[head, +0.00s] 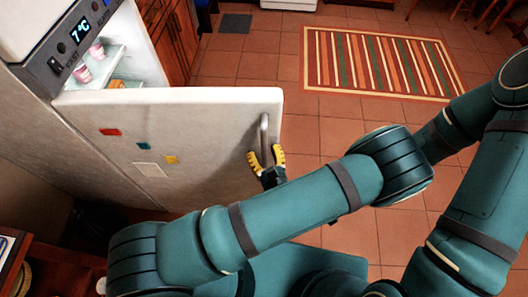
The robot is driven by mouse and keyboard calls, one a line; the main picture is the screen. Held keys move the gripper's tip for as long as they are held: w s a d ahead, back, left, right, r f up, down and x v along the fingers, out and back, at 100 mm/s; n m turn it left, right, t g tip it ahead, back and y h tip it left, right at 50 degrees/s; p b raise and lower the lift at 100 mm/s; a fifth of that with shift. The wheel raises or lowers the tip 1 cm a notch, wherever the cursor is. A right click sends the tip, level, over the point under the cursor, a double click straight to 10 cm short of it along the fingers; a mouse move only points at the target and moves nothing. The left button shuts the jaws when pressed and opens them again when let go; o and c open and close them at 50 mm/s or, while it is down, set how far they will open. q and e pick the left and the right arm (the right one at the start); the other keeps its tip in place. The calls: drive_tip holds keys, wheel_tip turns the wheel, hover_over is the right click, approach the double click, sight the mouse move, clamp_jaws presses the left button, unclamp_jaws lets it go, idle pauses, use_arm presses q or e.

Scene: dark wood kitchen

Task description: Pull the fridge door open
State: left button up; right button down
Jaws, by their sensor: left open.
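The white fridge door (200,120) stands swung open, with colored magnets and a pale note on its outer face. Its grey vertical handle (264,128) is near the door's free edge. My left gripper (267,158) has yellow fingertips and is open at the handle's lower part, one finger on each side of it in this view. I cannot tell whether the fingers touch it. The fridge interior (128,62) shows behind the door, with pink cups on a shelf. My arm hides the gripper's wrist. My right gripper is not in view.
The fridge's control panel (75,38) reads 7°C. Wooden cabinets (176,42) stand beyond the door. A striped rug (378,62) and a dark mat (235,23) lie on the tiled floor (250,65), which is clear beyond the door. A wooden counter (60,268) is at lower left.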

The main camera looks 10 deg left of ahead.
sight(265, 138)
use_arm(q)
wheel_tip(265, 138, up, 10)
idle(0.8)
drive_tip(key=shift+f, duration=0.1)
idle(0.4)
